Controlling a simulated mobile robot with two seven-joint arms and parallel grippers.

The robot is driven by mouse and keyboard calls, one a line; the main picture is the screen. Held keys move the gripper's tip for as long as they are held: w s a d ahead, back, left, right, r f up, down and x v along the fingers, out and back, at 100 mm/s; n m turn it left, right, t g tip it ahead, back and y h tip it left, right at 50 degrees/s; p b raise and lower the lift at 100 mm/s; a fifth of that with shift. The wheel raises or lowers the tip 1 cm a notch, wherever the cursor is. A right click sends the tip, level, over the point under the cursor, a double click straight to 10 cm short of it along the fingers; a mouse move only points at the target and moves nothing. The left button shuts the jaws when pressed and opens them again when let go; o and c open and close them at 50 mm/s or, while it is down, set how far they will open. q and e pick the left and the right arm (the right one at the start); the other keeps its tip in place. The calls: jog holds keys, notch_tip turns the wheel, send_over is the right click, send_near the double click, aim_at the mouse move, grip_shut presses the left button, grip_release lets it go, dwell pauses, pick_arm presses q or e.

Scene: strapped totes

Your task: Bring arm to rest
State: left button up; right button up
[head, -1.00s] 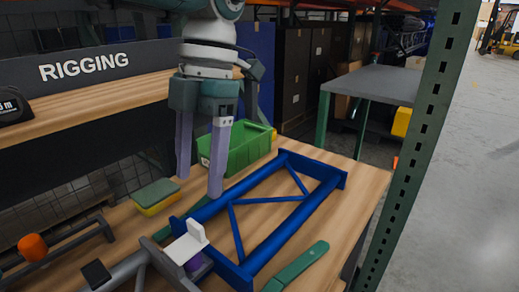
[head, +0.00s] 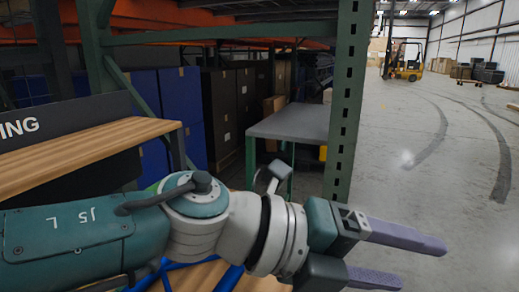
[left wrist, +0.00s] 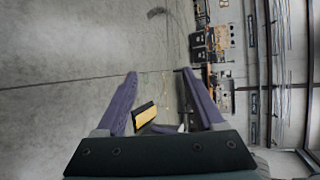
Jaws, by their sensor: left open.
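My left arm reaches across the lower part of the head view from the left. Its gripper (head: 422,264) points right, over the open floor beyond the green rack post. The two purple fingers are apart, with nothing held between them. A blue frame (head: 205,276) lies on the wooden bench, mostly hidden behind my arm. My right gripper is in neither view.
A green perforated post (head: 346,110) stands just behind the gripper. A grey-topped table (head: 292,122) stands beyond the bench, and a wooden shelf (head: 90,150) is at left. Open concrete floor (head: 440,190) lies at right, with a yellow forklift (head: 405,60) far back.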

pick_arm(q)
jog(key=w+a+r+n+t+h+p, duration=0.15)
jog(key=w+r+n+t, duration=0.25)
jog(key=r+n+t, duration=0.6)
jog(key=a+f+n+t+y+p, duration=0.3)
jog(key=a+n+y, duration=0.9)
jog(key=a+n, duration=0.55)
jog(key=s+a+f+n+g+y+p, duration=0.1)
jog(key=s+a+f+n+g, duration=0.2)
jog(key=s, duration=0.4)
jog(key=s+a+f+n+g+y+p, duration=0.1)
jog(key=s+a+n+g, duration=0.15)
jog(key=s+a, duration=0.35)
jog(key=s+a+f+n+g+y+p, duration=0.1)
jog(key=s+a+f+n+g, duration=0.2)
jog(key=s, duration=0.5)
notch_tip(320, 180, up, 39)
jog(key=s+a+g+p, duration=0.1)
jog(key=g+p, duration=0.1)
jog(key=p, duration=3.6)
jog(key=shift+s+f, duration=0.2)
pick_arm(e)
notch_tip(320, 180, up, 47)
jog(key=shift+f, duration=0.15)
